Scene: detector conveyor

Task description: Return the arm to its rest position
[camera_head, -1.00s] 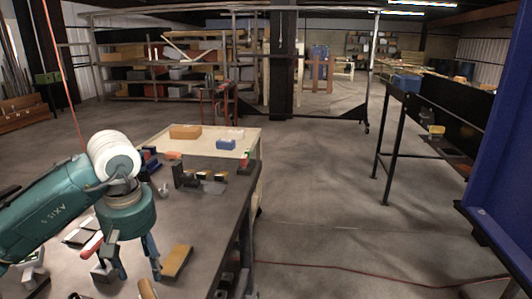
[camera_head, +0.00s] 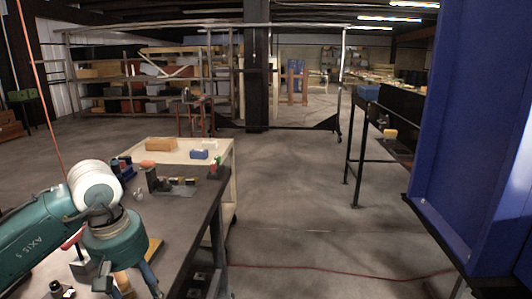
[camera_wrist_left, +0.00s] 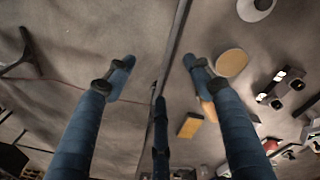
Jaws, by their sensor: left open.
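My left arm, teal with a white joint, reaches in from the left in the head view. Its gripper (camera_head: 128,284) hangs fingers down over the near part of the dark workbench (camera_head: 185,215). In the left wrist view the gripper (camera_wrist_left: 158,75) has its blue fingers spread wide, with nothing between them but bench edge and floor lying beyond. A yellow-orange block (camera_wrist_left: 190,125) lies on the bench below; it shows partly behind the fingers in the head view (camera_head: 153,248). My right gripper is not in view.
Small parts and dark metal fixtures (camera_head: 155,182) stand on the bench. Beyond it is a pale cart (camera_head: 225,150) with an orange box (camera_head: 160,144) and a blue box (camera_head: 199,154). A tall blue panel (camera_head: 470,130) is close on the right. The floor between is open, with a red cable.

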